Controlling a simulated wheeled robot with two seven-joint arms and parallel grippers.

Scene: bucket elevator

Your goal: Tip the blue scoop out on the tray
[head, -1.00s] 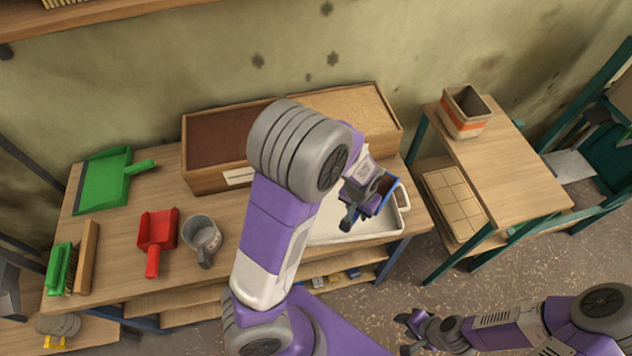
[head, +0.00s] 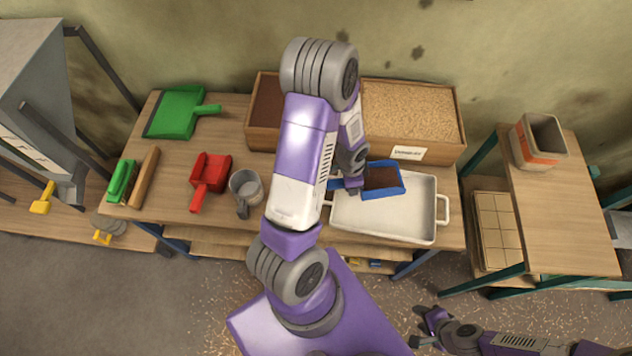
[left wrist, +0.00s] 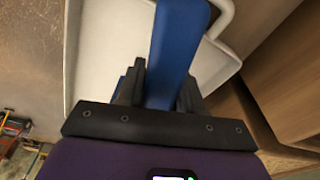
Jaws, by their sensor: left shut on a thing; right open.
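The blue scoop (head: 384,179) is over the left back part of the white tray (head: 420,215) in the head view, roughly level, with dark brown material in it. My left gripper (head: 352,172) is shut on the scoop's handle; the blue handle (left wrist: 178,50) runs between its fingers (left wrist: 158,88) in the left wrist view. The visible floor of the tray is bare; the part under the scoop is hidden. My right gripper (head: 425,330) is open and empty, low at the bottom right, away from the table.
Behind the tray stands a wooden box with a tan-filled bin (head: 410,115) and a dark-filled bin (head: 266,100). A metal cup (head: 245,186), red scoop (head: 210,170) and green dustpan (head: 178,112) lie to the left. A striped pot (head: 538,142) stands on the right table.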

